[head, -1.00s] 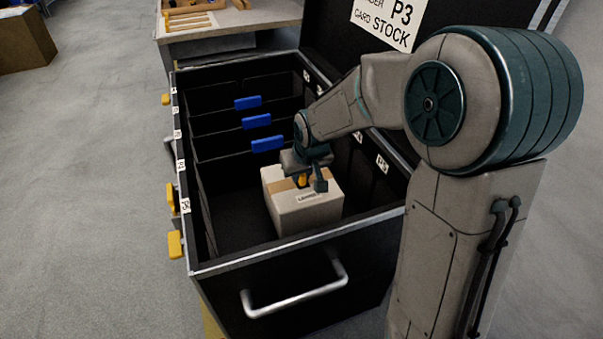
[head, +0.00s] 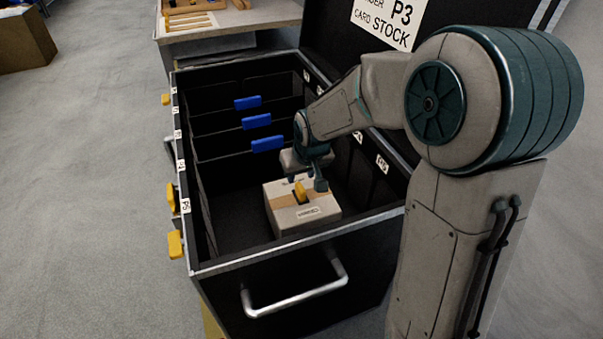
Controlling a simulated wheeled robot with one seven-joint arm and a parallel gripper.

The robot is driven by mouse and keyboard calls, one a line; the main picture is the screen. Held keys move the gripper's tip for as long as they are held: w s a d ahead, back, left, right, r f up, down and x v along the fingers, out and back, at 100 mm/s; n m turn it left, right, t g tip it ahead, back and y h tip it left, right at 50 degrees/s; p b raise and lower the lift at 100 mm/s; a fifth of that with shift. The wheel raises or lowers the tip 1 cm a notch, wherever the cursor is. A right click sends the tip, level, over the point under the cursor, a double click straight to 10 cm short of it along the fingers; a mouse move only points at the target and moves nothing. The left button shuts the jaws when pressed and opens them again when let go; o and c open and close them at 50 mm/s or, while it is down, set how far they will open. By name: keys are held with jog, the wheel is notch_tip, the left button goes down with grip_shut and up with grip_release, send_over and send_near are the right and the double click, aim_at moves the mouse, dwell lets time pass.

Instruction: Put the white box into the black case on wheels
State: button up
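The white box (head: 285,217), with a tan tape strip and a yellow tab (head: 300,190) on top, is inside the black case on wheels (head: 222,265), in the near compartment toward the right wall. It looks upright and low in the case; its underside is hidden behind the front wall. My gripper (head: 306,183) is just above the box, its fingers spread apart on either side of the yellow tab. The fingers look clear of the tab. The case's wheels are out of view.
Thin dividers with blue tabs (head: 256,122) split the rear of the case. A silver handle (head: 297,291) is on the front.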

jog(key=p+v, duration=0.3)
jog(key=v, duration=0.8)
jog(key=s+d+m+g, duration=0.1)
jog(key=s+d, duration=0.2)
jog(key=s, duration=0.3)
jog(key=s+d+m+g, duration=0.1)
jog(key=s+d, duration=0.2)
jog(key=s, duration=0.3)
jog(key=s+d+f+m+h, duration=0.1)
jog(key=s+d, duration=0.2)
jog(key=s, duration=0.4)
jog(key=shift+d+g, duration=0.2)
jog(key=shift+g, duration=0.2)
